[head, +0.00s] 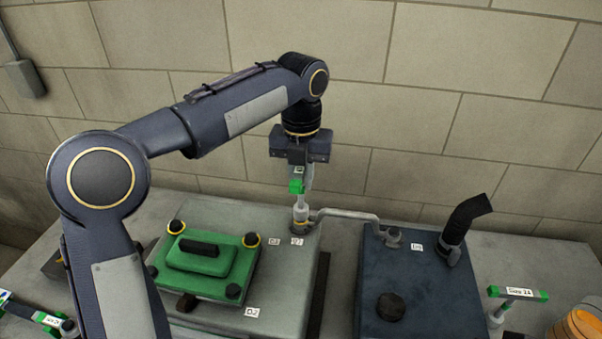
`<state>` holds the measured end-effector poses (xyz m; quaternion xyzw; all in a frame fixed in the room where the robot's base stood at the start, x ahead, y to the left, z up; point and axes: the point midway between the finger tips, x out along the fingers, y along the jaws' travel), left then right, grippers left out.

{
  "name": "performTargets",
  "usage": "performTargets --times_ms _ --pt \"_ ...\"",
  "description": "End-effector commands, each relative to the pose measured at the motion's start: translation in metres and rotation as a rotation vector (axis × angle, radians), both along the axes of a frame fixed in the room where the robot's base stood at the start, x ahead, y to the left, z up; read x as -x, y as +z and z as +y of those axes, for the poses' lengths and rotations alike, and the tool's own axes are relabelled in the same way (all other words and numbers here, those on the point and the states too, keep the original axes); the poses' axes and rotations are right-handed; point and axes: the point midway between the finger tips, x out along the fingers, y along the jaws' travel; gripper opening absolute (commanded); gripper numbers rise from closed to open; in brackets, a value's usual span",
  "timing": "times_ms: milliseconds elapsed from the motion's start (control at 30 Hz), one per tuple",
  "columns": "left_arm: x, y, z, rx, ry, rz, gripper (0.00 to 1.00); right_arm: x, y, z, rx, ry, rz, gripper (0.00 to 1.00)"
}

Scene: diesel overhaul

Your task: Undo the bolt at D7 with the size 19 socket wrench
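My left gripper (301,166) points down over the back of the grey engine block and is shut on a socket wrench (297,187) with a green handle part and a small white label, too small to read. The wrench stands upright. Its grey socket (300,211) reaches down to a yellowish bolt spot (299,227) beside a pipe end. The bolt itself is mostly hidden under the socket. A small white tag (297,241) lies just in front; its text is not clearly legible. My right gripper is out of view.
A green cover (205,262) with yellow-ringed and dark bolts lies left of the wrench. A grey pipe (345,214) runs right to a dark blue box (415,290) with a black elbow hose (464,219). Another green-ended wrench (518,292) stands at right, near orange rings (578,328). A wall is behind.

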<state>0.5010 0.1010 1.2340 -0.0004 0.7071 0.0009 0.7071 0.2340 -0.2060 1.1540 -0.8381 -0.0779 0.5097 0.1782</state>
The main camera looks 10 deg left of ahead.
Motion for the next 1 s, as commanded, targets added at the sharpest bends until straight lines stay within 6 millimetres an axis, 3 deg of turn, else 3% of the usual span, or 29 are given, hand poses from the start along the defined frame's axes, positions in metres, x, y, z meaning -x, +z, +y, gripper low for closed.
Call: performTargets --times_ms 233,333,1000 --pt "-0.0001 -0.0060 0.0003 0.000 0.020 -0.001 0.00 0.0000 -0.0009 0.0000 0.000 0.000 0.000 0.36" --pt "0.0002 -0.0038 0.0000 0.000 0.132 0.000 0.00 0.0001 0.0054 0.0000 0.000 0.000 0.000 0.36" --pt "0.0007 -0.0046 -0.0001 0.001 1.400 -0.001 0.00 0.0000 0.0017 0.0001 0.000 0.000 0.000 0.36"
